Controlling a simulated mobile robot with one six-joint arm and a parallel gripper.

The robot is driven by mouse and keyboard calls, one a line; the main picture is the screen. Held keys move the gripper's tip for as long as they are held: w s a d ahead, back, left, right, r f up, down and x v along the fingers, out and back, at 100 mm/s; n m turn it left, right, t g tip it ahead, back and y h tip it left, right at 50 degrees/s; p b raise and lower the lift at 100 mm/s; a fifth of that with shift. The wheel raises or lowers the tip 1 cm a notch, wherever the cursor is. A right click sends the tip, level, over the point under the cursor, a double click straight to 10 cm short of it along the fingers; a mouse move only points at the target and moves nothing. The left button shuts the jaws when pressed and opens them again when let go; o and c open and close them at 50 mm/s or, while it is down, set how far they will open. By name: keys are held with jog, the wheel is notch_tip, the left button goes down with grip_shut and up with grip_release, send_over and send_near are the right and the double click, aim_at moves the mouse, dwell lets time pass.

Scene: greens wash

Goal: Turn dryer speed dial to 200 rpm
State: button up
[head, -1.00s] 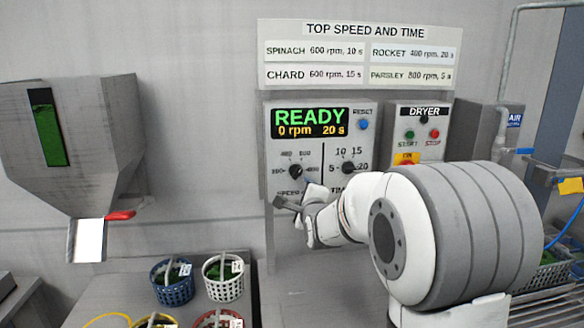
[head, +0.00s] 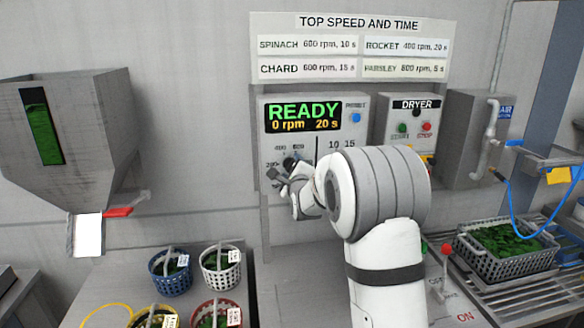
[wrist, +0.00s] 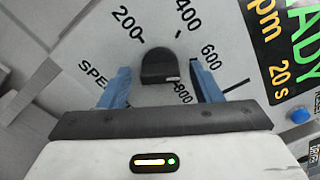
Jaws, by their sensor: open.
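The black speed dial (wrist: 158,64) is on the grey control panel, with 200, 400, 600 and 800 printed around it. A small pale mark shows on its lower right edge, on the 800 side. My gripper (wrist: 160,72) is open, its two blue fingers on either side of the dial, with a gap visible at each side. In the head view my gripper (head: 285,178) is at the panel and partly covers the dial (head: 290,163). The display (head: 303,117) reads READY, 0 rpm, 20 s.
The time dial is hidden behind my arm. The dryer box (head: 413,118) with start and stop buttons is to the right. A blue reset button (head: 355,118) is beside the display. Several baskets stand below left, and a grey crate of greens (head: 505,264) stands at the right.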

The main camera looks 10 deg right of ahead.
jog(key=c, duration=1)
jog(key=shift+f, duration=0.1)
